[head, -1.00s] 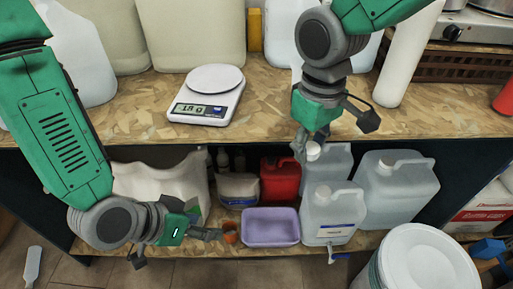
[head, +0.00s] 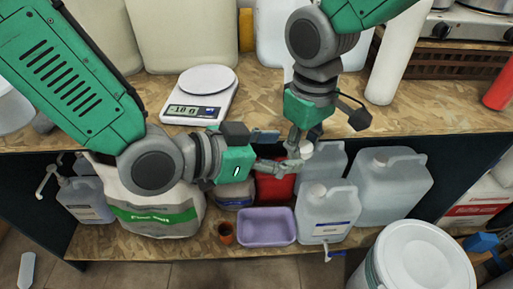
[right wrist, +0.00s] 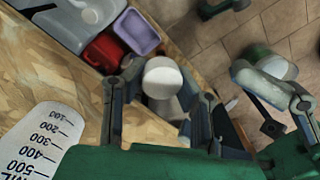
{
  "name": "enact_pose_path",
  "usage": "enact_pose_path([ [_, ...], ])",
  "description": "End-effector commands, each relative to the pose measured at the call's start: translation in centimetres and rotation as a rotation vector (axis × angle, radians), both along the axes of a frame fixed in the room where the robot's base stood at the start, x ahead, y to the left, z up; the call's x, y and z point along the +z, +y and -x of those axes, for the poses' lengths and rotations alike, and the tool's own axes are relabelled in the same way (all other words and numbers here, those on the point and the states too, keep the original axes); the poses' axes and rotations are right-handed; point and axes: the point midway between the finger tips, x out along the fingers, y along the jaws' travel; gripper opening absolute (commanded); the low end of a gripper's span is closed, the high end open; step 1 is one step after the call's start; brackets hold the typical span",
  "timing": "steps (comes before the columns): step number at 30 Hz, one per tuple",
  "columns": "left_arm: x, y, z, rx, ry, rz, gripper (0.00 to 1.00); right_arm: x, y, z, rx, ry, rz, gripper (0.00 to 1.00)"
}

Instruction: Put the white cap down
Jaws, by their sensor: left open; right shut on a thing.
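The white cap (head: 306,149) is held by my right gripper (head: 298,142), in front of the bench edge and above the lower shelf. In the right wrist view the round white cap (right wrist: 163,73) sits between the two fingers of my right gripper, which is shut on it. My left gripper (head: 286,151) is open, its fingers apart and pointing right, close to the left of the cap. I cannot tell whether it touches the cap. The clear jug (head: 328,207) stands on the lower shelf below.
A digital scale (head: 200,97) stands on the wooden bench (head: 150,98). A lidded white drum (head: 422,255) stands at front right.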

Motion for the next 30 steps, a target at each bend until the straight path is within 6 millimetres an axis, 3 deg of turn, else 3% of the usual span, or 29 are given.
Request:
enact_pose_path([
  [9,-1.9,-4.0,-2.0,-0.001,0.002,0.0,0.54,0.0,0.0,0.0,0.0,-0.001,0.001,0.0],
  [22,-2.2,-4.7,-2.5,0.002,0.002,0.0,0.54,0.0,0.0,0.0,0.0,-0.001,0.001,0.0],
  [23,-2.2,-4.7,-2.5,0.002,0.001,0.001,0.47,0.0,0.0,0.0,0.0,-0.001,0.001,0.0],
  [24,-2.2,-4.7,-2.5,0.002,0.001,0.001,0.33,0.0,0.0,0.0,0.0,-0.001,0.001,0.0],
  [27,-2.2,-4.7,-2.5,0.001,0.002,0.001,0.03,0.0,0.0,0.0,0.0,-0.001,0.0,0.0],
  [30,-2.2,-4.8,-2.4,-0.001,0.001,0.001,0.03,0.0,0.0,0.0,0.001,-0.002,-0.001,0.0],
])
